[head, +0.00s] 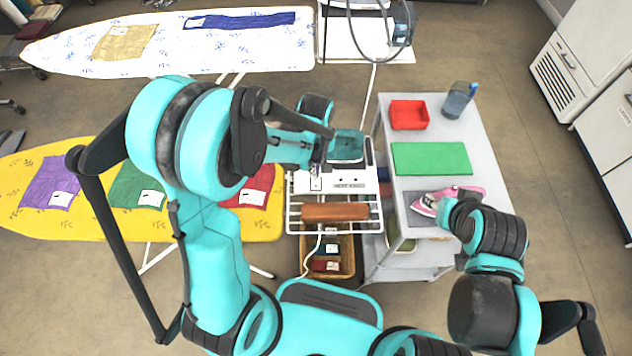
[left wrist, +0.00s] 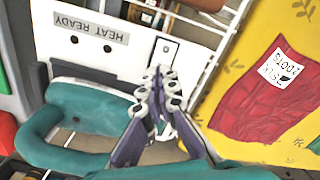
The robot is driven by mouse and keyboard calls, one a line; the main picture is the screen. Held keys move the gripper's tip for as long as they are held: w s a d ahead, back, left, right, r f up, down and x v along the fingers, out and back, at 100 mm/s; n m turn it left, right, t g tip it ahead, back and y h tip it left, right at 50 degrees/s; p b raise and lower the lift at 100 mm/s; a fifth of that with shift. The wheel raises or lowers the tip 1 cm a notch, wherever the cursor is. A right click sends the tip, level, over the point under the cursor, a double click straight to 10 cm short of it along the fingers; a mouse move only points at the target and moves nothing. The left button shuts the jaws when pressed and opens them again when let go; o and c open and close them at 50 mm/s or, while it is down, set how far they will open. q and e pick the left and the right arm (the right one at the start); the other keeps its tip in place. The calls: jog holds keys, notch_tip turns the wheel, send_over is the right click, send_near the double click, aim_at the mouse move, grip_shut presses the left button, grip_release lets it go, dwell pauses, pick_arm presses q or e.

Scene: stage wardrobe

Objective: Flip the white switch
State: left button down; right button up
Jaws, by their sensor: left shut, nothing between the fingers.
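The white switch (left wrist: 166,51) is a small rocker in a dark outline on a white panel (left wrist: 108,62). The panel carries a HEAT READY label and two dark round spots. The panel shows in the head view (head: 350,193), with the switch (head: 316,184) at its left end. My left gripper (left wrist: 158,82) is shut and empty, its fingertips just beside the switch; contact cannot be told. It shows in the head view (head: 317,168), partly hidden by my arm. My right gripper (head: 443,209) is at the pink iron on the right; its fingers are hidden.
A brown bar (head: 335,212) lies on the white rack. A yellow ironing board (head: 20,203) stands left.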

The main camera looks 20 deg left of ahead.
pick_arm(q)
jog(key=shift+f+b, duration=0.95)
jog(key=shift+f, duration=0.15)
dwell(0.8)
jog(key=shift+r, duration=0.15)
jog(key=shift+r+p, duration=2.7)
jog(key=shift+r, duration=0.75)
jog(key=s+a+r+m+t+b, duration=0.1)
jog(key=s+a+r+m+t, duration=0.1)
jog(key=s+r+m+t, duration=0.1)
jog(key=s+a+r+m+t, duration=0.2)
jog(key=s+r+m+t, duration=0.2)
jog(key=r, duration=0.6)
jog(key=s+m, duration=0.2)
jog(key=s, duration=0.1)
jog(key=shift+s+a+b, duration=0.15)
jog(key=shift+a+b, duration=0.2)
